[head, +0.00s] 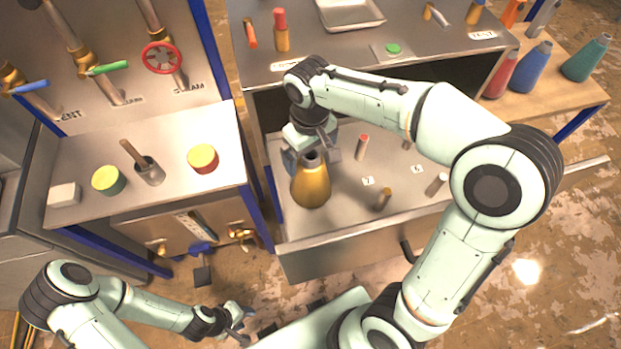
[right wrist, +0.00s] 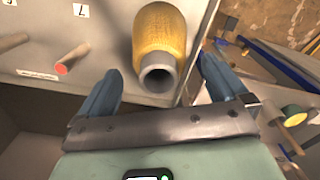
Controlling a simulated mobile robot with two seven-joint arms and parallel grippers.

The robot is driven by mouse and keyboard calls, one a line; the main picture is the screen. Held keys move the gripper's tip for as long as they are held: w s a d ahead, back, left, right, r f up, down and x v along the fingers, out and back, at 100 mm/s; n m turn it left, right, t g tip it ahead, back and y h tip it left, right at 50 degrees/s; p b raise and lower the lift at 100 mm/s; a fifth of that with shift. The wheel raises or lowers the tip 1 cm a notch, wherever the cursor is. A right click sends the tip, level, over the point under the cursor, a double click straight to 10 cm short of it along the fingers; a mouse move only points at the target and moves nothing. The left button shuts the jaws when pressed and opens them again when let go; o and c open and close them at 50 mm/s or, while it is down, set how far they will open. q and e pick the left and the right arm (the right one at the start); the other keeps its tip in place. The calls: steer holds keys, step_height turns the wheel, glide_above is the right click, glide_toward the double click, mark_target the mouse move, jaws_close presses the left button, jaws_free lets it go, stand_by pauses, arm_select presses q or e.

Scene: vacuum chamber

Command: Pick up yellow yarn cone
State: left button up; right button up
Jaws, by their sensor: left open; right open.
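The yellow yarn cone (head: 311,187) stands near the left end of the open drawer in the head view, with its grey tube end showing at the top. It also shows in the right wrist view (right wrist: 160,38), where the tube end points toward the gripper. My right gripper (head: 312,150) is open at the cone's top, and its blue-grey fingers (right wrist: 160,90) lie to either side of the tube end in the right wrist view. I cannot tell whether they touch it. My left gripper (head: 237,322) is open and empty, low at the left, far from the cone.
The drawer (head: 330,250) also holds several short pegs, one red-tipped (head: 362,147), beside number labels. The bench top (head: 350,70) overhangs the drawer behind. Red, blue and green cones (head: 586,58) stand on a wooden table at right. A side table (head: 215,135) with valves stands left.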

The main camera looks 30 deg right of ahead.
steer(key=shift+s+f, duration=0.1)
steer(key=shift+f, duration=1.4)
steer(key=shift+r, duration=0.1)
jaws_close()
